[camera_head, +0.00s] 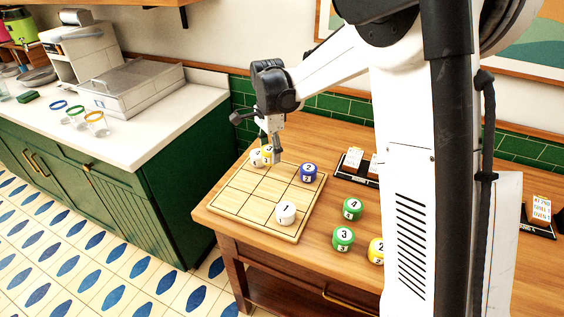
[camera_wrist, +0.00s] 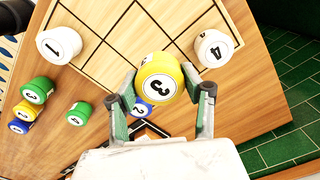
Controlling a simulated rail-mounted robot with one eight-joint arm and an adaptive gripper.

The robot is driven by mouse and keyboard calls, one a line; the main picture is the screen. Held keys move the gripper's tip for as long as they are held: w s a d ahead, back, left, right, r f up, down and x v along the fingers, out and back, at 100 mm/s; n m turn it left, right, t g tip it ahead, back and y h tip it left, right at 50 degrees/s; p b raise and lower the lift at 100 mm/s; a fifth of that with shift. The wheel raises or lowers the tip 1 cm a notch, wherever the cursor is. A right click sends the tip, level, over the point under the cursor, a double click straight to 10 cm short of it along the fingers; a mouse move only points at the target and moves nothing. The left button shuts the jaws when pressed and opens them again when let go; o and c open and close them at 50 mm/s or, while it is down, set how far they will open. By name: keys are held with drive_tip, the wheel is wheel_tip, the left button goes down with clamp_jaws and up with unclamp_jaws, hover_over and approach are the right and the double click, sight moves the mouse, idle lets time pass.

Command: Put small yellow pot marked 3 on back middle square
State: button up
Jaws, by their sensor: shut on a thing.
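The small yellow pot marked 3 (camera_wrist: 160,78) is between the two fingers of my gripper (camera_wrist: 163,98) in the wrist view, its number facing the camera. In the head view my gripper (camera_head: 272,150) points down at the back edge of the gridded wooden board (camera_head: 245,196), and the yellow pot (camera_head: 267,152) shows partly behind it. A white pot marked 4 (camera_wrist: 214,48) is close beside it, at the board's back left. A blue pot marked 2 (camera_head: 308,172) is at the back right. Whether the yellow pot touches the board cannot be told.
A white pot marked 1 (camera_head: 286,213) stands on the board's front right. Green pots marked 4 (camera_head: 352,209) and 3 (camera_head: 342,239) and a yellow pot marked 2 (camera_head: 376,251) stand on the table to the right. Black card holders (camera_head: 355,168) are behind. The board's middle is clear.

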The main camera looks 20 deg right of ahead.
drive_tip(key=w+d+f, duration=0.2)
drive_tip(key=d, duration=0.1)
drive_tip(key=d+f, duration=0.1)
drive_tip(key=shift+w+d+f, duration=0.15)
drive_tip(key=shift+w+d, duration=0.2)
drive_tip(key=shift+w, duration=0.05)
drive_tip(key=shift+f+p, duration=0.35)
drive_tip(key=shift+f, duration=1.65)
drive_tip(key=shift+f, duration=0.1)
drive_tip(key=shift+f, duration=0.1)
drive_tip(key=o, duration=1.3)
drive_tip(key=shift+c, duration=0.2)
